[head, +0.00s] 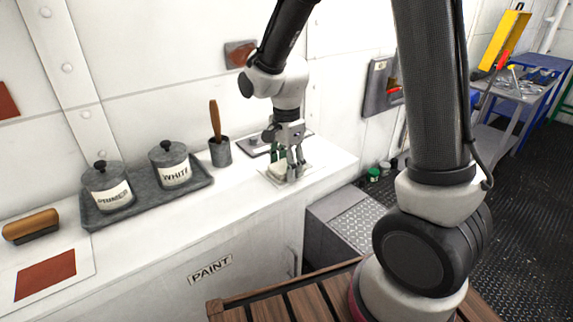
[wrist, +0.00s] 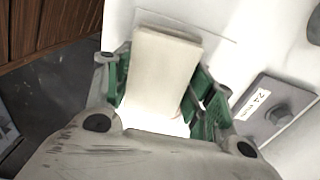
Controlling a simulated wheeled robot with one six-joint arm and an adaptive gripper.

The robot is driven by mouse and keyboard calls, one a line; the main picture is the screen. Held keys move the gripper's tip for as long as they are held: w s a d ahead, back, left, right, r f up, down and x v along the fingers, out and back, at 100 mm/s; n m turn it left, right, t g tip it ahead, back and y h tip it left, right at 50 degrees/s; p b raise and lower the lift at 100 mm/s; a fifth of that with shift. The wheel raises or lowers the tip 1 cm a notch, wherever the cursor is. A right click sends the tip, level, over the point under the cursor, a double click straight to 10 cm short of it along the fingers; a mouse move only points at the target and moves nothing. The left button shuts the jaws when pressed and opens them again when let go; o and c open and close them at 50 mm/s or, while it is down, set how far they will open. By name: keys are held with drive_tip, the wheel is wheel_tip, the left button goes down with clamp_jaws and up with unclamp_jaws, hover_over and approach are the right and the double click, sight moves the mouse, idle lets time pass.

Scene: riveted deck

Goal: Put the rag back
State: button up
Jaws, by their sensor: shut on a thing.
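The rag (wrist: 160,68) is a cream, folded block in the wrist view, between the green-padded fingers of my gripper (wrist: 165,95). My gripper is shut on it. In the head view my gripper (head: 288,165) points down at the right end of the white counter, and the rag (head: 277,171) shows only partly behind the fingers. It is at or just above a pale, thin square outline (head: 290,180) on the counter. I cannot tell whether the rag touches the surface.
A grey tray (head: 150,200) holds the primer pot (head: 107,188) and the white pot (head: 170,165). A grey cup (head: 220,152) with a wooden handle stands left of my gripper. A metal plate with a knob (wrist: 277,108) lies beside the rag. A brush (head: 31,226) lies far left.

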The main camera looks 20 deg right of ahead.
drive_tip(key=shift+f, duration=0.1)
drive_tip(key=o, duration=1.1)
drive_tip(key=shift+c, duration=0.2)
wheel_tip(320, 180, up, 12)
drive_tip(key=s+d+r+n+t, duration=0.2)
drive_tip(key=s+d+r+n, duration=0.1)
drive_tip(key=s+d+n, duration=0.4)
drive_tip(key=s+d+r+n+t, duration=0.2)
drive_tip(key=s+d+r+n, duration=0.2)
drive_tip(key=s+d+n, duration=0.3)
drive_tip(key=s+d, duration=0.1)
drive_tip(key=s, duration=0.4)
